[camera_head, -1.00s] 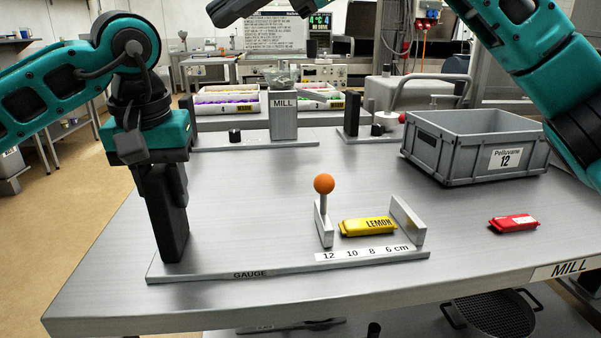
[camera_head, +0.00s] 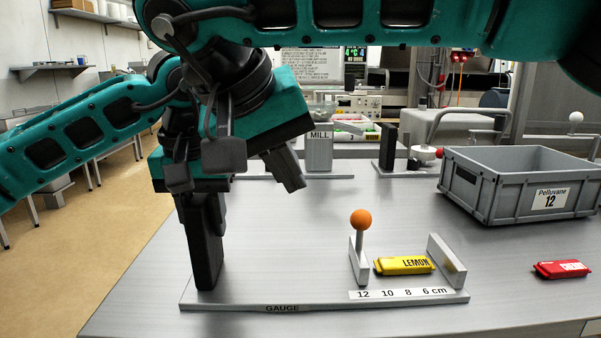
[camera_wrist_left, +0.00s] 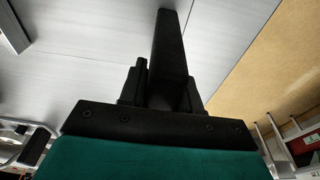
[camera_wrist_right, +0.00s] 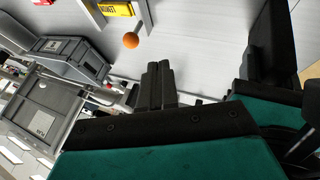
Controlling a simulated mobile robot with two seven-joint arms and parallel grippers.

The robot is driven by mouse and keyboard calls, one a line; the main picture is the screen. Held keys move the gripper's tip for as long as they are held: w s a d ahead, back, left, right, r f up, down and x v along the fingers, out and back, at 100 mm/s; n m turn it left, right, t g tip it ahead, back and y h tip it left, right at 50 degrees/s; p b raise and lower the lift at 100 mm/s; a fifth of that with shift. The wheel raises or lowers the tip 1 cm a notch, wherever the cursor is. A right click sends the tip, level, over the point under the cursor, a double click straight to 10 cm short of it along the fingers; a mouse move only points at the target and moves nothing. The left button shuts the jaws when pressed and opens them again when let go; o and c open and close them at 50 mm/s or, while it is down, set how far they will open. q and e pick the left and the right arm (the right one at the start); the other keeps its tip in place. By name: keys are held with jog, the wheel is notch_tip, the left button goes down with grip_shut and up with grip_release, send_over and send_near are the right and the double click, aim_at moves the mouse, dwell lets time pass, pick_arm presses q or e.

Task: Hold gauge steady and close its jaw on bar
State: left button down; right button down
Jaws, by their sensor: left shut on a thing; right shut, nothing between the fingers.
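The gauge (camera_head: 330,303) is a flat metal base on the bench with a black upright post at its left end (camera_head: 205,245). My left gripper (camera_head: 196,192) is shut on the top of this post; the left wrist view shows the post (camera_wrist_left: 170,45) between the fingers. The gauge's sliding jaw (camera_head: 359,262) carries an orange ball knob (camera_head: 361,220). The yellow LEMON bar (camera_head: 404,265) lies between this jaw and the fixed end plate (camera_head: 447,261), with a small gap at the jaw. My right gripper (camera_head: 290,172) is shut and empty, above the bench between post and knob.
A red bar (camera_head: 562,269) lies right of the gauge. A grey crate (camera_head: 480,190) marked Pelluvane 12 stands behind it. The MILL block (camera_head: 319,150) stands further back. My two arms are close together above the post.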

aim_at(365, 216)
pick_arm(q)
jog(key=shift+s+f, duration=0.1)
jog(key=shift+f, duration=0.3)
pick_arm(e)
jog(key=w+d+f, duration=0.4)
jog(key=d+f, duration=0.2)
jog(key=f, duration=0.1)
jog(key=shift+d+f, duration=0.15)
jog(key=shift+d, duration=0.2)
jog(key=shift+d, duration=1.65)
jog(key=s+a+r, duration=0.5)
jog(key=a+r, duration=0.2)
jog(key=r, duration=0.2)
jog(key=shift+a+r, duration=0.15)
jog(key=shift+a, duration=0.15)
